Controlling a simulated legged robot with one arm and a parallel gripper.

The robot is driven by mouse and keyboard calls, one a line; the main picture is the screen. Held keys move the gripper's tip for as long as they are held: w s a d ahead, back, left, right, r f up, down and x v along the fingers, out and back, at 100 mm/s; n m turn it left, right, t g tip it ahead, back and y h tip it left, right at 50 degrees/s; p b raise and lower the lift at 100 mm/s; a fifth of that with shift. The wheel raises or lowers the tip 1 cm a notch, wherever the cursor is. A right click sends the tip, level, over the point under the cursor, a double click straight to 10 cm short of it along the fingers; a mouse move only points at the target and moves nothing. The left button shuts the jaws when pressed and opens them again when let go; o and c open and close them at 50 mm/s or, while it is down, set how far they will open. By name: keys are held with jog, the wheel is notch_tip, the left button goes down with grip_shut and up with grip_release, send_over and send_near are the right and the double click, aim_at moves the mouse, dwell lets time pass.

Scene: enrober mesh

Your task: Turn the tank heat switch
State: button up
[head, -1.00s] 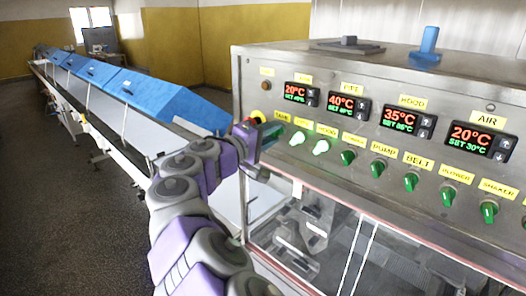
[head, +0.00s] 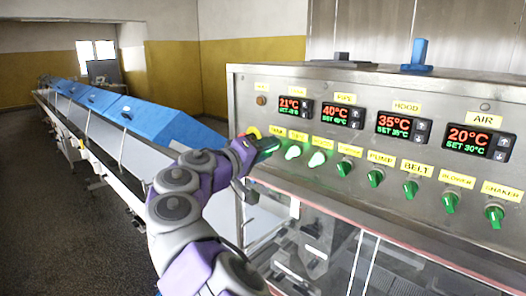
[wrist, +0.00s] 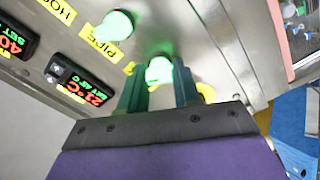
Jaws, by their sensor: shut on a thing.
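The tank heat switch (wrist: 160,70) is a green knob, lit up, between my gripper's two fingers in the wrist view. My gripper (wrist: 158,90) is shut on it, with one dark green finger on each side. In the head view my gripper (head: 266,147) reaches the left end of the knob row, below the TANK label (head: 277,131), and mostly hides the knob. The tank display (head: 294,104) above reads 21°C and also shows in the wrist view (wrist: 82,88).
Two lit green knobs (head: 293,152) (head: 317,159) sit to the right, then several unlit green switches (head: 376,177). A yellow round part (head: 251,132) lies close behind my gripper. A conveyor with blue covers (head: 150,118) runs off at left. Dark floor (head: 60,215) is open there.

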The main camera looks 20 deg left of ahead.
jog(key=shift+f, duration=0.2)
jog(key=o, duration=1.1)
jog(key=shift+w, duration=0.15)
jog(key=shift+c, duration=0.2)
jog(key=shift+r, duration=0.1)
jog(key=p+v, duration=0.1)
jog(key=v, duration=1.6)
jog(key=shift+s, duration=0.2)
jog(key=shift+a, duration=0.15)
